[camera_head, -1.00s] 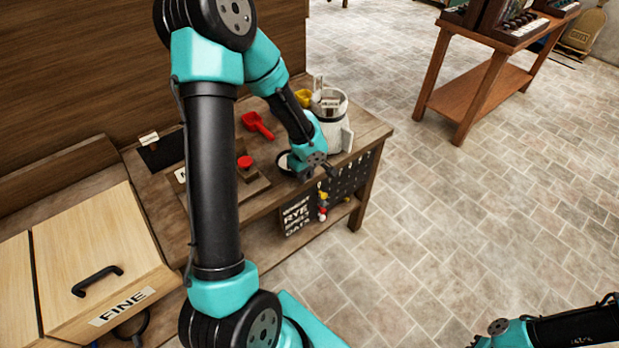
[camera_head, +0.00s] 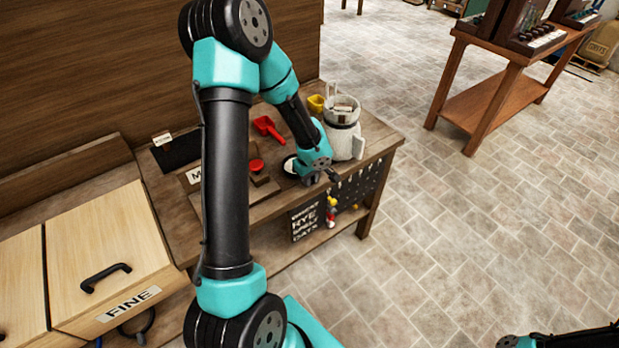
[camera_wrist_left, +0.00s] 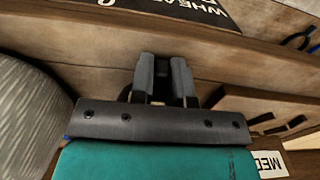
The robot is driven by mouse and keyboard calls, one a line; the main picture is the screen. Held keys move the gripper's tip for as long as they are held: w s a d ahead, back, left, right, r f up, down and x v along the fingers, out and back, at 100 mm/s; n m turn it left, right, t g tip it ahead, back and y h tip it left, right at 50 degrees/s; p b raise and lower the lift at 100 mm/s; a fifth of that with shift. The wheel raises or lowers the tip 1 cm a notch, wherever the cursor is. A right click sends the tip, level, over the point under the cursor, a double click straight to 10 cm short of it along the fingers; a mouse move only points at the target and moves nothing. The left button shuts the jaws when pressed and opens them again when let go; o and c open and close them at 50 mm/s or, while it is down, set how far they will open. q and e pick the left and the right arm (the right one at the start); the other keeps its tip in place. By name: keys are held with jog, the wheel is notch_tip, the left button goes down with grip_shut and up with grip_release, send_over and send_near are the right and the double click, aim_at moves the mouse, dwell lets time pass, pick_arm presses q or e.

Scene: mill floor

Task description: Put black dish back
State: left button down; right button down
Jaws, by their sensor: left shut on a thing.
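The black dish (camera_head: 289,164), dark-rimmed with a pale inside, shows in the head view just left of my left wrist, which hides part of it. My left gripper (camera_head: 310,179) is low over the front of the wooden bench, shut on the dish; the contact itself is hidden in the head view. In the left wrist view the left gripper (camera_wrist_left: 164,72) has its fingers close together, with something dark between them. The dish's pale inside does not show there. My right gripper cannot be made out; only part of that arm is at the lower right corner.
A white mill (camera_head: 345,135) stands close right of my left wrist. A red scoop (camera_head: 268,128), a yellow scoop (camera_head: 316,103) and a red knob (camera_head: 257,166) are on the bench. A black mat (camera_head: 178,152) lies at the back left. A wooden FINE bin (camera_head: 105,250) stands left.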

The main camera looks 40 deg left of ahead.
pick_arm(q)
jog(key=c, duration=1)
grip_release()
jog(key=shift+r, duration=0.1)
notch_tip(320, 180, up, 17)
jog(key=shift+r, duration=0.15)
jog(key=s+d+f+m+h, duration=0.1)
jog(key=s+d+f+m, duration=0.2)
jog(key=d+f, duration=0.4)
jog(key=s+d+f+m+h, duration=0.1)
jog(key=s+d+f+m, duration=0.2)
jog(key=f, duration=1.1)
jog(key=s+d+f+m+h, duration=0.1)
jog(key=s+d+f+m, duration=0.2)
jog(key=d+f+m, duration=0.5)
jog(key=shift+s+d+f+t+h, duration=0.15)
jog(key=shift+d+f, duration=0.25)
jog(key=shift+d, duration=0.3)
jog(key=shift+w+d+f+t+h, duration=0.1)
jog(key=shift+d+f, duration=0.3)
jog(key=shift+d, duration=0.35)
jog(key=shift+s+d+f+t+h, duration=0.15)
jog(key=shift+d+f, duration=0.25)
jog(key=shift+d, duration=0.3)
